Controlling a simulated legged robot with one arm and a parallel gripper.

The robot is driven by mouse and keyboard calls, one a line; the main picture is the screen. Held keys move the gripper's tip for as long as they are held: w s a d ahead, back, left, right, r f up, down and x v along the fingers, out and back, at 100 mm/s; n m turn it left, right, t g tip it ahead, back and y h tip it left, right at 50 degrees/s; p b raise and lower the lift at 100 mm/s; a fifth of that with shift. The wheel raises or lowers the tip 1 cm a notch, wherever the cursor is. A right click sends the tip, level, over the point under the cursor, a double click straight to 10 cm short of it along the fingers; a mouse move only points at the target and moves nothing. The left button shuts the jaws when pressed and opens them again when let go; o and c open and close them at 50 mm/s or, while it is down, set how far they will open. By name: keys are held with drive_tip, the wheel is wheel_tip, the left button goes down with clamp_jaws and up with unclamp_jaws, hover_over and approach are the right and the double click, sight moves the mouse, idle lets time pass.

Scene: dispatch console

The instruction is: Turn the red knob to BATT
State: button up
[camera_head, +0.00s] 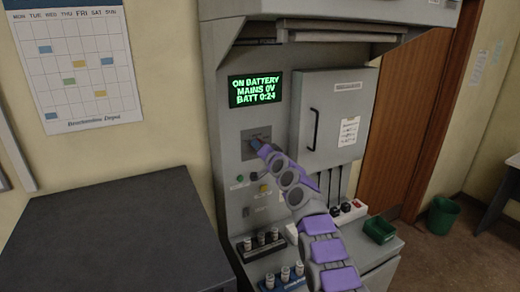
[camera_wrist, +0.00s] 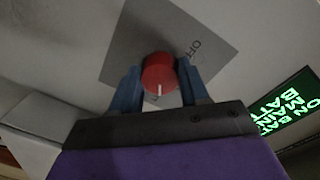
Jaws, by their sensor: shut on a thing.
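The red knob (camera_wrist: 158,72) sits on a grey square plate on the console face in the wrist view. A white line on the knob points toward my gripper's palm, and the word OFF shows on the plate to its right. Other labels on the plate are hidden or too faint to read. My gripper (camera_wrist: 158,88) has its two blue fingers on either side of the knob, shut on it. In the head view my gripper (camera_head: 256,144) reaches the plate (camera_head: 249,134) and hides the knob.
A green-lettered screen (camera_head: 256,90) above the plate reads ON BATTERY, MAINS 0V, BATT 0:24. A grey cabinet door with a black handle (camera_head: 313,130) is close on the right. Small buttons (camera_head: 240,178) sit below. A dark cabinet top (camera_head: 110,225) stands at left.

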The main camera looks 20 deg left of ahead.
drive_tip(key=shift+w+d, duration=0.1)
drive_tip(key=o, duration=1.1)
drive_tip(key=shift+w+f, duration=0.1)
drive_tip(key=shift+f, duration=0.05)
drive_tip(key=shift+c, duration=0.2)
